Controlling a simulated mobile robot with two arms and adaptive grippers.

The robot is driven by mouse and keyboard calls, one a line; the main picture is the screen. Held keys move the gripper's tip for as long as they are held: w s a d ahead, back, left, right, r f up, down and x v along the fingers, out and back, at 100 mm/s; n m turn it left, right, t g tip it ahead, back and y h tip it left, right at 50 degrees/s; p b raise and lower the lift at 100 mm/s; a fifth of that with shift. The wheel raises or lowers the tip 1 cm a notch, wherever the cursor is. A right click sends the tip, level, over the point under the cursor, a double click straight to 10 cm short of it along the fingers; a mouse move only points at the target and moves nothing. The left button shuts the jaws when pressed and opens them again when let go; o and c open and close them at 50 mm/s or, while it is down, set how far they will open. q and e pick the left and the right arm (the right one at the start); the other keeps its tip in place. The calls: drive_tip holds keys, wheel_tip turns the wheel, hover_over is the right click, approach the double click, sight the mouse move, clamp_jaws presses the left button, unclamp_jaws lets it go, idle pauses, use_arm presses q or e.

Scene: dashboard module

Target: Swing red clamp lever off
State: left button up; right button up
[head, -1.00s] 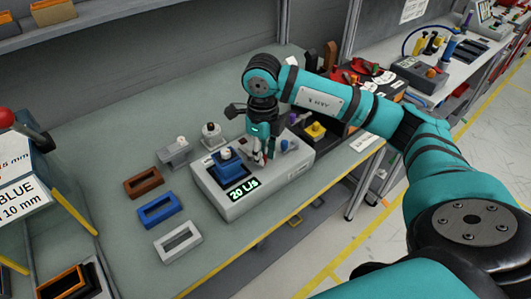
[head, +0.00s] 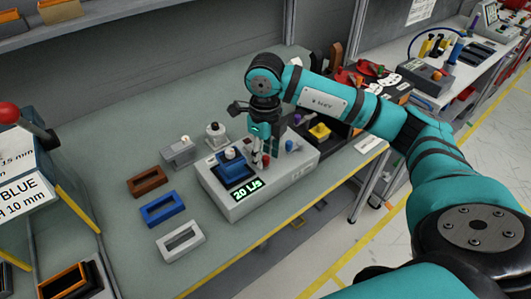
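A light grey module (head: 272,191) with a green "20 L/s" display stands on the bench in the head view. A blue block with a round knob (head: 232,168) sits on its left part. My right gripper (head: 261,162) points down over the middle of the module, just right of the blue block. A small red part (head: 266,160), which looks like the red clamp lever, shows right at its fingertips. The fingers hide most of it, and I cannot tell whether they touch or grip it. My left gripper is out of view.
Brown (head: 147,182), blue (head: 162,209) and white (head: 181,240) frames lie left of the module. Grey fixtures (head: 179,152) stand behind them. A dark fixture with a yellow block (head: 319,131) is further right.

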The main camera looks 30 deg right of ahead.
wheel_tip(320, 180, up, 12)
idle(0.6)
